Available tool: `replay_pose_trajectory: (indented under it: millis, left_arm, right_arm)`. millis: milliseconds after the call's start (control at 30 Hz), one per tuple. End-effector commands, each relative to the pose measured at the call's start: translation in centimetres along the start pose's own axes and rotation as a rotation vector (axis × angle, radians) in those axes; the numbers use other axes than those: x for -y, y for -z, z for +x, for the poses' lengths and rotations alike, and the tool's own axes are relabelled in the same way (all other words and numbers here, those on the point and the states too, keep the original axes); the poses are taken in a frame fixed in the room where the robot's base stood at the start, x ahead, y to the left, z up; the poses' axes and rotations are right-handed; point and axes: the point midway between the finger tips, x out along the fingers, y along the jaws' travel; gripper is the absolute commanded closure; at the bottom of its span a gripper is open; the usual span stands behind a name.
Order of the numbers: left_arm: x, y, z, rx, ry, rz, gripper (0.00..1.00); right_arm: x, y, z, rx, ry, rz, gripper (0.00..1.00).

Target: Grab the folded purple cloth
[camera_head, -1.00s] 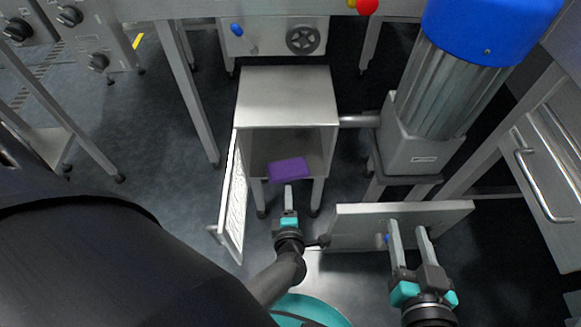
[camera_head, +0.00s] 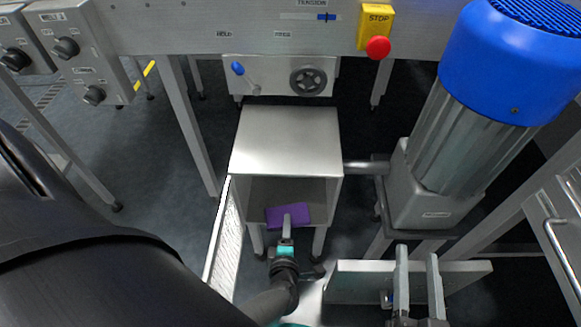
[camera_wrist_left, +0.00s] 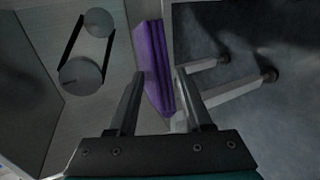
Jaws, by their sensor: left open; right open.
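The folded purple cloth (camera_head: 300,214) lies at the front edge of the open metal cabinet (camera_head: 286,142), on its floor. It also shows in the left wrist view (camera_wrist_left: 153,66) as a layered purple strip, its lower end between the fingertips in the picture. My left gripper (camera_head: 287,222) is at the cabinet opening, with its fingers overlapping the cloth in the head view. In the left wrist view the fingers (camera_wrist_left: 160,92) are apart; whether they touch the cloth I cannot tell. My right gripper (camera_head: 419,258) is open and empty, in front of the right cabinet door.
The left cabinet door (camera_head: 226,240) and right door (camera_head: 350,282) stand open on both sides of the opening. A blue-topped motor (camera_head: 450,130) stands at the right.

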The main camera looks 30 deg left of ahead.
Motion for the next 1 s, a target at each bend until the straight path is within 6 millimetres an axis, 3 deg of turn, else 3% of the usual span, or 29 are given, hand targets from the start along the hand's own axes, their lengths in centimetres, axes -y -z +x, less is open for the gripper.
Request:
replay_pose_trajectory:
  millis: [200, 1000]
  left_arm:
    - [0.0, 0.03, 0.02, 0.0, 0.0, 0.0, 0.51]
    - [0.01, -0.01, 0.0, 0.0, 0.0, 0.0, 0.96]
  right_arm:
    - [0.0, -0.02, 0.01, 0.001, 0.0, 0.0, 0.5]
    - [-0.01, -0.03, 0.02, 0.002, 0.0, 0.0, 0.5]
